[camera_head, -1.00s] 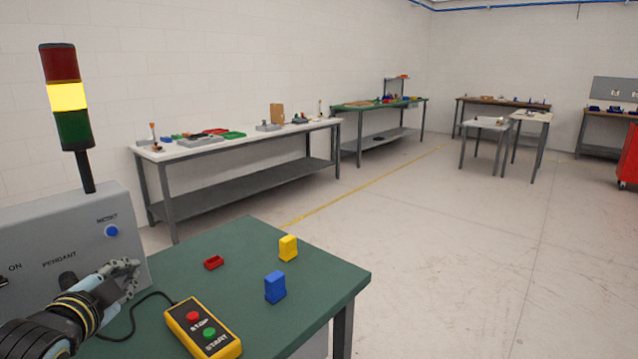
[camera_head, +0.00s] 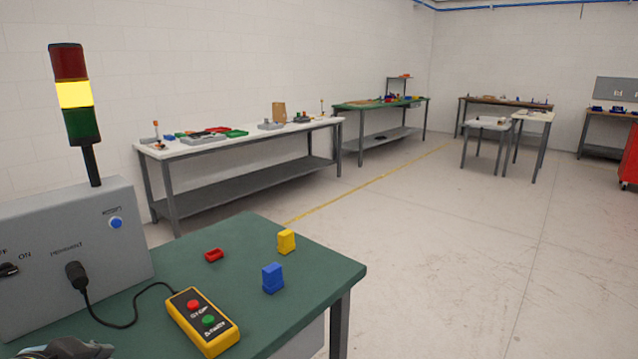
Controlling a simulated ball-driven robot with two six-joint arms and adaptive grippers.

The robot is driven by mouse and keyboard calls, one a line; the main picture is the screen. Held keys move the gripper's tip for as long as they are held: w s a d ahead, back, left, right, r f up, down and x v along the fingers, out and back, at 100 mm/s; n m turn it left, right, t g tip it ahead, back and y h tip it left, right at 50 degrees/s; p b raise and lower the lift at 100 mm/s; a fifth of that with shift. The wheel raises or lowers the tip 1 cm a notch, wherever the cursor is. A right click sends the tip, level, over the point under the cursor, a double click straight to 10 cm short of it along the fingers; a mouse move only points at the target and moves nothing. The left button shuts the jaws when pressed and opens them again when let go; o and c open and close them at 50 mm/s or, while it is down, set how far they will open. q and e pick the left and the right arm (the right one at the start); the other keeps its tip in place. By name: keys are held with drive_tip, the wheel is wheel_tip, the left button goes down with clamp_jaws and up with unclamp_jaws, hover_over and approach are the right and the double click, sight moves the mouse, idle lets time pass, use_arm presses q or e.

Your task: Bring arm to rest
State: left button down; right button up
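My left gripper (camera_head: 82,349) shows only as a dark, partly cut-off shape at the bottom left edge. Its fingers cannot be made out, so I cannot tell if it is open or shut. It is below the grey control box and left of the pendant, with no object visible in it. My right gripper is out of view.
The green table (camera_head: 240,325) carries a yellow pendant (camera_head: 203,322) with red and green buttons, cabled to the grey control box (camera_head: 70,245). A signal tower (camera_head: 75,95) glows yellow.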

use_arm(q)
drive_tip(key=s+d+r+n+g+h, duration=0.1)
drive_tip(key=s+d+n+g, duration=0.15)
drive_tip(key=s, duration=0.65)
drive_tip(key=s+d+r+n+g, duration=0.1)
drive_tip(key=s+n+g, duration=0.15)
drive_tip(key=s, duration=0.75)
wheel_tip(320, 180, down, 40)
drive_tip(key=s+a+f+g+b, duration=0.1)
drive_tip(key=s+a+g+b, duration=0.15)
drive_tip(key=b, duration=0.95)
drive_tip(key=s+a+f+g+b, duration=0.1)
drive_tip(key=s+f+b, duration=0.6)
drive_tip(key=s+f, duration=1)
wheel_tip(320, 180, down, 4)
drive_tip(key=shift+s+f, duration=0.25)
drive_tip(key=shift+s, duration=0.1)
